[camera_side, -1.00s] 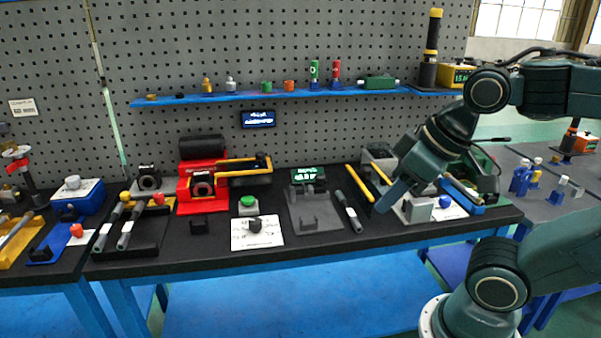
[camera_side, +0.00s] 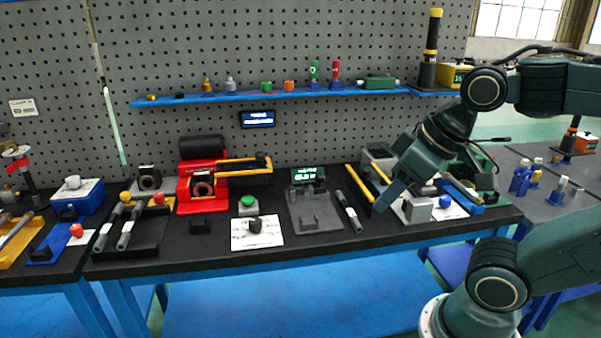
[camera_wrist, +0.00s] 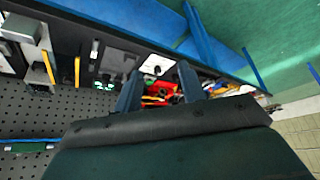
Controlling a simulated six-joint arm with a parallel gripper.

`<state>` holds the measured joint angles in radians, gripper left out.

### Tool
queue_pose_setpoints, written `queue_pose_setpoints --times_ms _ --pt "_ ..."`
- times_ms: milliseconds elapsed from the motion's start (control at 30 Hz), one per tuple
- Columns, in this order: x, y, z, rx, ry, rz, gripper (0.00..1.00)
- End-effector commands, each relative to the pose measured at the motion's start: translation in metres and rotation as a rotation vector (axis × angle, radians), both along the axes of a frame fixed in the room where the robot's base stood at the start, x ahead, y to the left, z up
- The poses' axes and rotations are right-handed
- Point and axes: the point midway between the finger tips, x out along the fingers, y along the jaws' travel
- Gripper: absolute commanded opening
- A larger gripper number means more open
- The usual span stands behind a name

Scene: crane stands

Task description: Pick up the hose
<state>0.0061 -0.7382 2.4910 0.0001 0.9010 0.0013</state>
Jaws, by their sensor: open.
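I cannot pick out the hose for certain. A thin pale green strip (camera_side: 112,120) hangs down the pegboard at the left in the side view, and I cannot tell if it is a hose. Grey rods with grips (camera_side: 348,211) lie on the bench, one of them left of my gripper. My gripper (camera_side: 386,199) points down and left over the right part of the bench, beside a yellow bar (camera_side: 361,184). In the wrist view its two fingers (camera_wrist: 160,88) are spread apart with nothing held between them. My gripper's body hides much of the lower wrist view.
A red device with a yellow arm (camera_side: 197,188) stands at the back of the black bench (camera_side: 300,250). A green button (camera_side: 248,204) and a grey plate (camera_side: 316,213) lie to its right. A blue shelf (camera_side: 280,95) crosses the pegboard. A blue-framed item (camera_side: 462,196) is right of my gripper.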

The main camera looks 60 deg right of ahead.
Motion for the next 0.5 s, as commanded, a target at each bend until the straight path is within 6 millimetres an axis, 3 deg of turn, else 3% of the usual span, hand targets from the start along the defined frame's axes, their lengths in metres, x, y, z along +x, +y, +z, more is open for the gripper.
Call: queue_pose_setpoints --times_ms 267,500 --pt "0.027 -0.013 0.009 0.008 0.050 -0.074 0.41" --pt "0.069 -0.039 0.015 0.023 0.118 -0.183 0.41"
